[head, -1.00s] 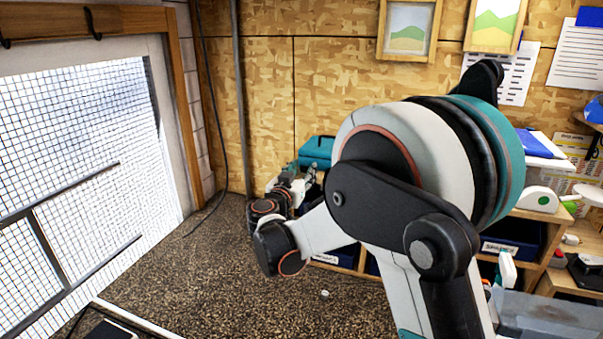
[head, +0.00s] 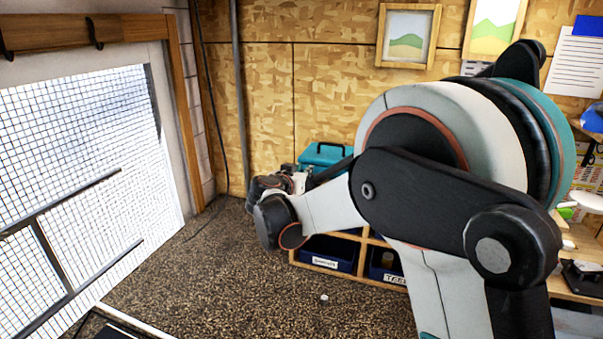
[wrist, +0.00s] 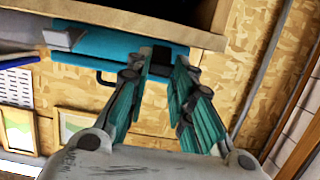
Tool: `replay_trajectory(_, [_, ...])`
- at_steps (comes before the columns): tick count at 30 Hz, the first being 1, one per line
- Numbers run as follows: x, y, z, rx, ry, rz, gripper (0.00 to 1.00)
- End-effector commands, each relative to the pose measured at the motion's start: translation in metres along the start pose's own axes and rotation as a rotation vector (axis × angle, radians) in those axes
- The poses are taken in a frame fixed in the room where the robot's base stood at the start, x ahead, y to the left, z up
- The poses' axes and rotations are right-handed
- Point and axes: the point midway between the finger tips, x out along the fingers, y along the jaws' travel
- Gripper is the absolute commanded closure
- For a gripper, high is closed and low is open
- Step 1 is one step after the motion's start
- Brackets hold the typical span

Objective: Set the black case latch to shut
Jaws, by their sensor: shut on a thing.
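A teal case (wrist: 115,45) lies across the top of the wrist view, which is turned upside down. It has a dark handle (wrist: 103,78) and a pale grey latch (wrist: 64,38). A black latch (wrist: 160,54) shows between the tips of my gripper (wrist: 163,66). The teal fingers are shut on this black latch, and their tips partly cover it. Its exact angle is hard to tell. In the head view the teal case (head: 325,154) sits on the low shelf by the back wall. My arm hides the fingers there.
The low wooden shelf (head: 352,236) holds blue bins (head: 327,253) below the case. A screened window (head: 75,170) is at the left. A small white object (head: 324,298) lies on the speckled floor (head: 230,275), which is otherwise clear ahead. Framed pictures (head: 408,35) hang behind.

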Motion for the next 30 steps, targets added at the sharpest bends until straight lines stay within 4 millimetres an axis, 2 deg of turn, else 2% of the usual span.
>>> replay_trajectory(1, [-0.001, 0.0, -0.009, 0.001, -0.041, 0.0, 1.0])
replay_trajectory(15, [0.01, 0.0, -0.028, 0.0, -0.388, 0.0, 1.0])
replay_trajectory(30, [0.016, 0.0, -0.031, -0.001, -0.508, -0.001, 1.0])
